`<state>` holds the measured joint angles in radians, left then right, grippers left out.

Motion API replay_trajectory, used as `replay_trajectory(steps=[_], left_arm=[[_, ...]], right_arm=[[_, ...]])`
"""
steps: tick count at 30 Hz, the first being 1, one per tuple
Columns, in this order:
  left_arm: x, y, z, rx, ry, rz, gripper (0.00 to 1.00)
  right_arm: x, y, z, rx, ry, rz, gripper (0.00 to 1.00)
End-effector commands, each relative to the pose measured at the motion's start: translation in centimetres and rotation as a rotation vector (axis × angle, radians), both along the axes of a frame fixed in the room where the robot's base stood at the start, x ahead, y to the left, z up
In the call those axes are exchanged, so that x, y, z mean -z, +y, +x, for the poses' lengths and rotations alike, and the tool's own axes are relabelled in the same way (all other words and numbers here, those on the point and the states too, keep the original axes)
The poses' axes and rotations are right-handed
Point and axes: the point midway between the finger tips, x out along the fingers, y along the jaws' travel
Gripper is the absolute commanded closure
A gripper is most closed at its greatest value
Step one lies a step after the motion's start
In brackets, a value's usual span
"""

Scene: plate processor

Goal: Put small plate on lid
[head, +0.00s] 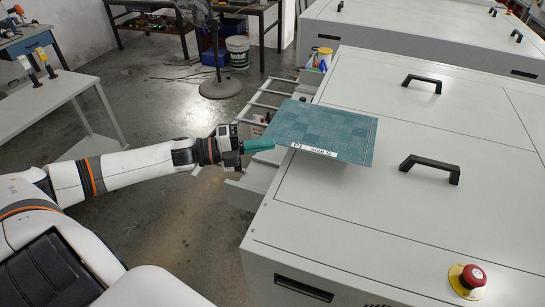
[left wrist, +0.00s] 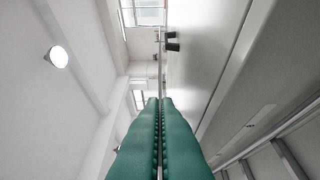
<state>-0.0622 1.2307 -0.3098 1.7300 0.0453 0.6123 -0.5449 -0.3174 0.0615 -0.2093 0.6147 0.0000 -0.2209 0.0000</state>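The small plate (head: 335,128) is a flat teal sheet with a white label on its front edge in the head view. My left gripper (head: 274,146) has green fingers and is just left of the plate's front left corner. My right gripper is in neither view.
Black handles (head: 430,168) stand up from the lid to the right of the plate. A red emergency button (head: 470,277) is at the front right. Open drawer frames (head: 262,112) stick out on the machine's left. A side table (head: 45,108) stands at the left.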

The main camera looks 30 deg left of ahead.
Motion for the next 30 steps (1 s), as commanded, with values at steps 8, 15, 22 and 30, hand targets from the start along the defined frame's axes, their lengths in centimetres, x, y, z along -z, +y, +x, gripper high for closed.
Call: replay_trajectory(steps=[8, 15, 22, 30], left_arm=[[3.0, -0.1, 0.1, -0.001, -0.001, -0.002, 1.0], [5.6, -0.1, 0.0, 0.001, -0.002, -0.001, 1.0], [5.7, -0.1, 0.0, 0.002, -0.002, 0.001, 1.0], [6.0, -0.1, 0.0, 0.001, -0.001, 0.001, 0.77]], right_arm=[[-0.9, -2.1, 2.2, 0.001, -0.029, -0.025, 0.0], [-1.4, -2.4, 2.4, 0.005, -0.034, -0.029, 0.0], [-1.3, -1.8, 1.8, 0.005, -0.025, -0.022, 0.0], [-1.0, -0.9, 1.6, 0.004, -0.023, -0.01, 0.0]])
